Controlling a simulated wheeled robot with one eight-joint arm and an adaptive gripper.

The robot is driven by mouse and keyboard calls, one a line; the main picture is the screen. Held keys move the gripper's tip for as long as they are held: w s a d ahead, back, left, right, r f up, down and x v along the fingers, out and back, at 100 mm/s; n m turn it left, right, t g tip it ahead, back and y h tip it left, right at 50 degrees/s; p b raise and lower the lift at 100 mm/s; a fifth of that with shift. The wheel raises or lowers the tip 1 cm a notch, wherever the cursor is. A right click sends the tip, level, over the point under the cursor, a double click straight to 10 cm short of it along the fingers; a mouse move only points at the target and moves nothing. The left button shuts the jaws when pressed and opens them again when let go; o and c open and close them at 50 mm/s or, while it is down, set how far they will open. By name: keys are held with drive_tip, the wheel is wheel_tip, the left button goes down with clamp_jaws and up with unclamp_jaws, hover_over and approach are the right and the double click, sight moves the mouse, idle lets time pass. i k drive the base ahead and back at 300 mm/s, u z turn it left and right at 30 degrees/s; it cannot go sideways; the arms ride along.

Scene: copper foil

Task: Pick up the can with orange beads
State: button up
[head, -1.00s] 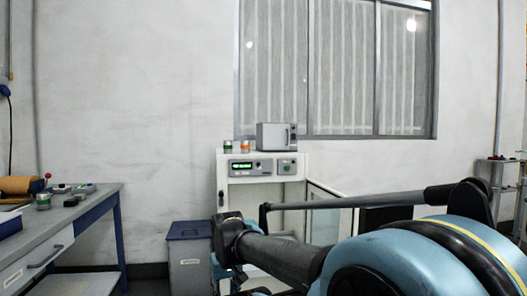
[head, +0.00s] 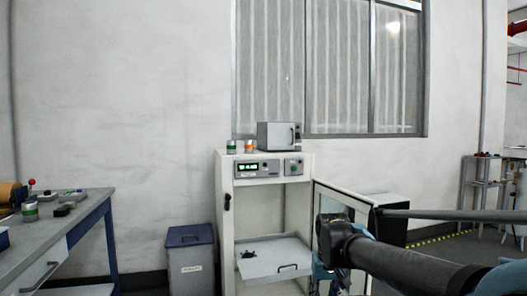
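A small can with an orange band (head: 249,146) stands upright on top of the white cabinet (head: 225,195), left of a grey box-shaped device. A similar can with a green band (head: 231,147) stands just left of it. Whether the orange colour is beads is too small to tell. My arm reaches in from the lower right, in front of the cabinet's open door and well below and right of the cans. Its fingertips do not show, and nothing touches the cans.
The grey device (head: 279,136) stands right beside the orange-banded can. The cabinet door (head: 340,200) is open to the right, and a tray (head: 275,262) shows inside. A grey bin (head: 190,262) stands left. A workbench (head: 50,232) with small items is at far left.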

sight(248, 144)
drive_tip(key=z, duration=0.05)
drive_tip(key=i, duration=1)
drive_tip(key=u, duration=0.05)
